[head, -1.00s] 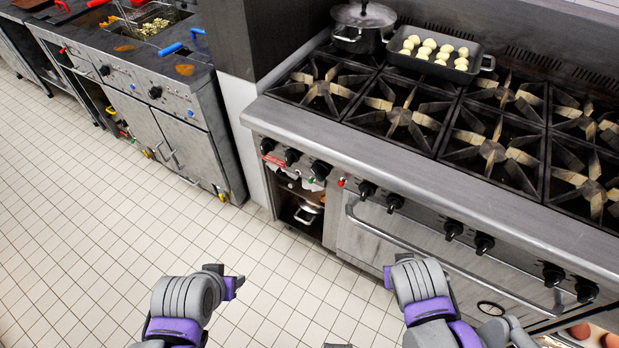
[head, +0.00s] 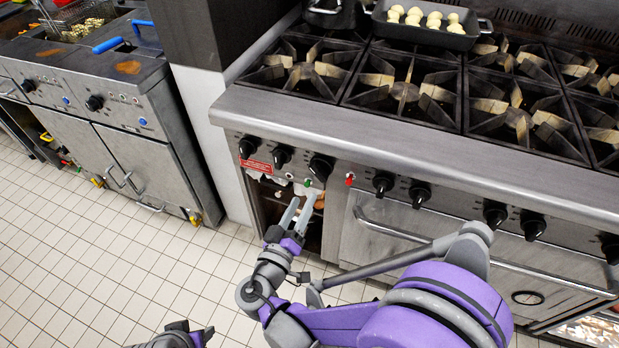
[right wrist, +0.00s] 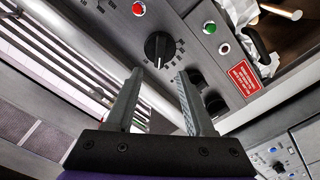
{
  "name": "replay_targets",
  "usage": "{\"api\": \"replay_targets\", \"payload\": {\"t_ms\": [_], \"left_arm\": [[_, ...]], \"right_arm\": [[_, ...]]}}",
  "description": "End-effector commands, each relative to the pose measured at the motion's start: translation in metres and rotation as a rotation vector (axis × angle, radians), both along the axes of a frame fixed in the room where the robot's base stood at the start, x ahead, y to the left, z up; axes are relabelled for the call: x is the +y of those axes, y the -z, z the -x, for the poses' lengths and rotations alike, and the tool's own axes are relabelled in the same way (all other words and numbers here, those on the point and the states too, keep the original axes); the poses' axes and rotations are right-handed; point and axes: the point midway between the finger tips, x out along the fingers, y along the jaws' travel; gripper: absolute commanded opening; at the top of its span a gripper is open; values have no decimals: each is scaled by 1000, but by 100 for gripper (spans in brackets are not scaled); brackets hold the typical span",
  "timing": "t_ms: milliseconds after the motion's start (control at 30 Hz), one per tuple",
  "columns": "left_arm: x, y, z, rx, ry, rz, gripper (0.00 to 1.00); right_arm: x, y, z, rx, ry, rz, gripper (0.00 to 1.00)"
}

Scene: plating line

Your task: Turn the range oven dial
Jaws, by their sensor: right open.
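The range front panel carries several black dials. A black dial with a marked scale (head: 320,167) sits at the left part of the panel between a green light and a red light; it shows upright in the right wrist view (right wrist: 159,48). The task does not say which dial is the oven's; this one lies straight ahead of my right gripper. My right gripper (head: 301,199) is open and empty, just below and in front of the panel. Its two fingers (right wrist: 159,72) point at the dial without touching it. My left gripper (head: 195,332) is low at the bottom edge, its jaws unclear.
Two more dials (head: 282,155) sit left of it by a red label (head: 258,166). An open compartment lies below. The oven door handle (head: 390,228) runs to the right. Burners (head: 403,90) and a pan of pale balls (head: 455,38) are on top. A fryer (head: 110,100) stands left.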

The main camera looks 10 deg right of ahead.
Motion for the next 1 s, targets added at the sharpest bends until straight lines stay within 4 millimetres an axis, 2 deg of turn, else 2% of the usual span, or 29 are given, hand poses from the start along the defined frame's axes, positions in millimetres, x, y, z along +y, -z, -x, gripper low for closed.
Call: {"api": "replay_targets", "payload": {"t_ms": [200,400,600,867,1000], "left_arm": [[0,5,-1,2,0,0,52],[0,9,-1,3,0,0,52],[0,10,-1,3,0,0,52],[0,10,-1,3,0,0,52],[0,10,-1,3,0,0,52]], "right_arm": [[-26,1,-36,2,6,2,54],[-43,1,-62,3,3,2,54],[-50,0,-73,3,2,0,54],[-50,0,-74,2,1,1,54],[-50,0,-74,2,1,1,30]]}}
